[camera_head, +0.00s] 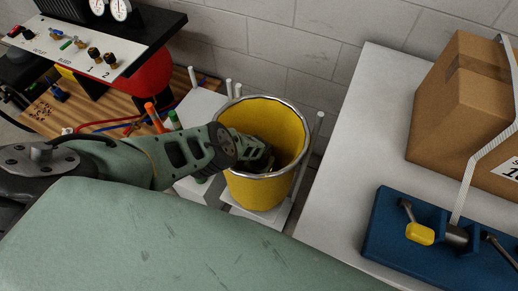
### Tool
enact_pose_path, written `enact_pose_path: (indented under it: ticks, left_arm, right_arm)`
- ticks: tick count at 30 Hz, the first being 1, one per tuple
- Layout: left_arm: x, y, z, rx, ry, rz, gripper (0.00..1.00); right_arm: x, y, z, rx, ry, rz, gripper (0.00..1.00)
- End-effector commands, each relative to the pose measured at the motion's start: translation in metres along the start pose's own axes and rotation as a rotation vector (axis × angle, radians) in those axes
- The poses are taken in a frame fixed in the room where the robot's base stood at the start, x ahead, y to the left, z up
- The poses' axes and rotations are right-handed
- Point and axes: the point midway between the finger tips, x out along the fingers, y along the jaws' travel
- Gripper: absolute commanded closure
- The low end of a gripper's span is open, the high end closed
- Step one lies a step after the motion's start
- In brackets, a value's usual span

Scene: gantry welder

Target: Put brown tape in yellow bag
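The yellow bag (258,190) looks like a round yellow bucket with a shiny metal rim. It stands upright in the middle of the head view, between the workbench and the white table. My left arm comes in from the left, and my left gripper (262,158) is inside the mouth of the bag, below the rim. The fingertips are partly hidden and dark, so I cannot tell whether they are open or shut or hold anything. I cannot make out a loose brown tape roll. My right gripper is not in view.
A white table (358,150) on the right bears a cardboard box (455,110) and a blue fixture (385,240) with a yellow-tipped lever. White pegs (318,125) stand around the bag. A wooden bench (75,120) with a control panel (75,45) is at the left.

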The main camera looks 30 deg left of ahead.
Motion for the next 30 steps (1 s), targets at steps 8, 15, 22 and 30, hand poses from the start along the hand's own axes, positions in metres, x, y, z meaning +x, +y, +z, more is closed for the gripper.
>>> enact_pose_path:
  ticks: [8,15,22,30]
  left_arm:
    - [0.0016,-0.0003,-0.0002,0.000,0.000,0.000,0.51]
    - [0.0018,-0.0002,0.0000,0.000,0.000,0.000,0.03]
    - [0.0018,-0.0002,-0.0001,0.000,0.000,0.000,0.00]
    - [-0.0037,-0.0003,-0.0004,0.002,0.001,-0.001,0.00]
  right_arm:
    - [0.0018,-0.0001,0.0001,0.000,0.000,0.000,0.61]
    - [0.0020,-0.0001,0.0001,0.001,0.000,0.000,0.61]
    - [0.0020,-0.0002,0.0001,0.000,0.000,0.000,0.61]
    - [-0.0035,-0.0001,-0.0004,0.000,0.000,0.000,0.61]
